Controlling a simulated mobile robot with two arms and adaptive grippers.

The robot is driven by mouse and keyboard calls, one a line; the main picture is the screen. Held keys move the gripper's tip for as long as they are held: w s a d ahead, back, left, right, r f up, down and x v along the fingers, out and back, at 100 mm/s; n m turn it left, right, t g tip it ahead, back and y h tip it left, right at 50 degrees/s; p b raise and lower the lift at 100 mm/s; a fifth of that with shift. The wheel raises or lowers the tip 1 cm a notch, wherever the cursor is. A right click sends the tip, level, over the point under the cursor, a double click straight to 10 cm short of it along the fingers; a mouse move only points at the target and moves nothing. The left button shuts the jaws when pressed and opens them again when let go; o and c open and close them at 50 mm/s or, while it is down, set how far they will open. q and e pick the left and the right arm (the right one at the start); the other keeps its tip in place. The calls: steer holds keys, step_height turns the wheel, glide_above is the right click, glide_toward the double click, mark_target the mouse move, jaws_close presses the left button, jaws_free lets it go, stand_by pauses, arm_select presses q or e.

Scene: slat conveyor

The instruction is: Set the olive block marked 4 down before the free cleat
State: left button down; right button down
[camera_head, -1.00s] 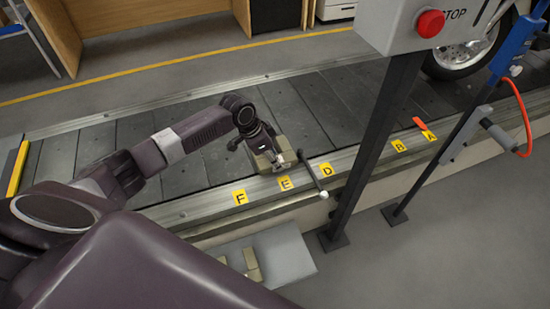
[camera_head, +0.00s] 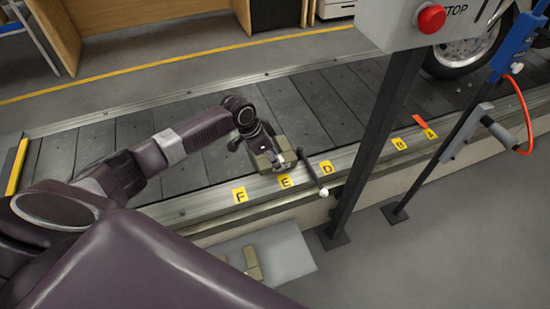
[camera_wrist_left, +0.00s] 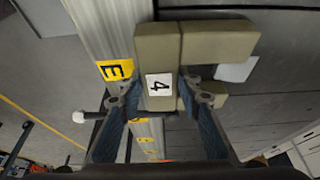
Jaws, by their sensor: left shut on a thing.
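The olive block marked 4 (camera_wrist_left: 158,45) is between the fingers of my left gripper (camera_wrist_left: 157,100) in the left wrist view, its white 4 label facing the camera. Olive parts stick out to the right; I cannot tell whether they all belong to it. In the head view my left gripper (camera_head: 278,160) is shut on the olive block (camera_head: 264,162), over the near side of the slat conveyor (camera_head: 200,163), by the yellow E label (camera_head: 285,181). I cannot tell whether the block touches the slats. I cannot make out the free cleat. My right gripper is out of view.
A lever with a white ball end (camera_head: 324,192) stands close to the gripper. A dark post (camera_head: 378,150) with a red stop button (camera_head: 431,19) rises to the right. A grey tray (camera_head: 292,262) with olive pieces (camera_head: 251,262) lies in front. Slats left of the arm are clear.

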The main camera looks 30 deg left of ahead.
arm_select(q)
steer(key=c, duration=1.3)
jaws_free()
steer(key=shift+s, duration=0.1)
steer(key=v, duration=1.2)
